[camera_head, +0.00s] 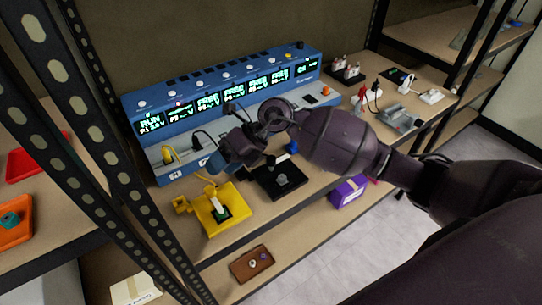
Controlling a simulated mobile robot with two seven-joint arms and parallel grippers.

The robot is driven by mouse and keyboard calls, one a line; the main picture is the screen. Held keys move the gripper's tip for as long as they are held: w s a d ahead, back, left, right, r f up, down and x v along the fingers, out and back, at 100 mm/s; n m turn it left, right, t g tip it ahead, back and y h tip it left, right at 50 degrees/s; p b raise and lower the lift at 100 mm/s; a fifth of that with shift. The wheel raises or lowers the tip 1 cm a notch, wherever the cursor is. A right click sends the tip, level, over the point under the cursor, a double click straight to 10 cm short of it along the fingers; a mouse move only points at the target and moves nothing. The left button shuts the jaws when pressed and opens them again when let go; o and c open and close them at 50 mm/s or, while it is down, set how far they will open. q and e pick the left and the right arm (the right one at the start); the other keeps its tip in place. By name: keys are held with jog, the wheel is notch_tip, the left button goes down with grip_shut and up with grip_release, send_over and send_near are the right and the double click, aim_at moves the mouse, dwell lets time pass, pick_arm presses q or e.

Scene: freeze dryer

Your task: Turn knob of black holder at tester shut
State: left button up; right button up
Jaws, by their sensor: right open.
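The tester (225,105) is a long blue instrument with several lit displays, standing at the back of the shelf. The black holder (268,191) is a flat square block on the shelf in front of it, with a small grey piece in its middle. A small blue part (292,147) shows behind the holder; I cannot tell whether it is the holder's knob. My right arm reaches in from the right, above and behind the holder. My right gripper (212,166) is open, left of the black holder and near the tester's front; its fingertips are hard to make out. My left gripper is out of view.
A yellow holder (238,197) with a side knob sits left of the black one. A purple box (348,191) and a brown tray (251,264) are lower down. Leads and small devices (399,116) lie at the right. Perforated black posts (122,165) stand at left.

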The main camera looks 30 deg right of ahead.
jog(key=w+d+f+h, duration=0.1)
jog(key=w+d+h, duration=0.2)
jog(key=d+h, duration=0.25)
jog(key=r+h, duration=0.2)
jog(key=h, duration=0.3)
send_over(271, 158)
jog(key=shift+g, duration=0.4)
notch_tip(271, 158, down, 11)
jog(key=shift+r+b, duration=0.1)
jog(key=shift+b, duration=0.55)
jog(key=c, duration=0.9)
